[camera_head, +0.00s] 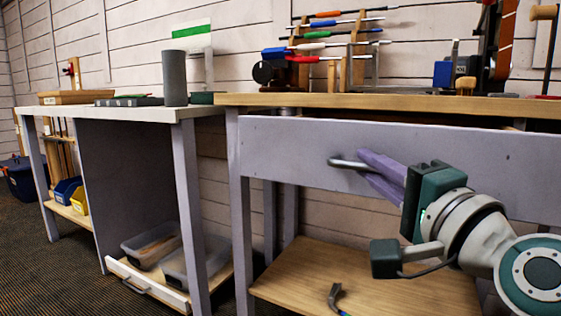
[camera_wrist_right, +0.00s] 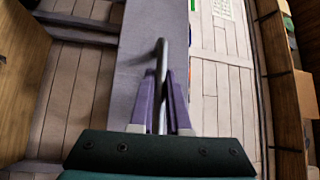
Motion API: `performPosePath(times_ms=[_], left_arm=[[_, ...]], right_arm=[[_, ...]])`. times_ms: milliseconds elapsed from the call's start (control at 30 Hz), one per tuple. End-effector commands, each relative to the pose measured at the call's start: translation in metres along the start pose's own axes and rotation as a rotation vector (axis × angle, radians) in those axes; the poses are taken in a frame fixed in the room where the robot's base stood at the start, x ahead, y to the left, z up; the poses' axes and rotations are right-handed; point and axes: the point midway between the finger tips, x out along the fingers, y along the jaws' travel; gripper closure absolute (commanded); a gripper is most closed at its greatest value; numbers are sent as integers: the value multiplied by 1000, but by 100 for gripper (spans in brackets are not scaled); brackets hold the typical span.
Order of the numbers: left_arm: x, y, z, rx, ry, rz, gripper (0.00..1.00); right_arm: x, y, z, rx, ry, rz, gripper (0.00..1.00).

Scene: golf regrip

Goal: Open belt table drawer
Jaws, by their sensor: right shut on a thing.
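The belt table (camera_head: 400,101) has a wooden top and a wide grey-lavender drawer front (camera_head: 290,146) below it. A dark gap shows between the top and the drawer front; how far the drawer stands out I cannot tell. A metal bar handle (camera_head: 345,163) is on the drawer front. My right gripper (camera_head: 372,168) has its purple fingers shut on the handle. In the right wrist view the handle (camera_wrist_right: 161,62) runs down between the fingers of the right gripper (camera_wrist_right: 162,90), its far end showing beyond them. My left gripper is not in view.
On the table top stand a rack of golf clubs (camera_head: 345,68) and a belt machine (camera_head: 497,50). A lower wooden shelf (camera_head: 390,275) holds a dark hooked tool (camera_head: 335,297). A white-topped bench (camera_head: 120,112) with a grey cylinder (camera_head: 174,78) stands at left, clear bins (camera_head: 152,243) below.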

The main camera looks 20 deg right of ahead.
Motion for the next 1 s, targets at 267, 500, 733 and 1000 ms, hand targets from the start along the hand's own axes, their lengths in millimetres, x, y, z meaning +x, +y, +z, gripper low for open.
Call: performPosePath(times_ms=[267, 500, 733, 1000], left_arm=[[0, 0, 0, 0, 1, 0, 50], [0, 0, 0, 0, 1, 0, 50], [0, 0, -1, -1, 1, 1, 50], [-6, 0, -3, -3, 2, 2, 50]], right_arm=[[0, 1, 0, 0, -1, 2, 74], [0, 0, 0, 0, -1, 1, 55], [-2, 0, 0, -1, -1, 1, 55], [-40, 1, 0, -4, -2, 6, 55]])
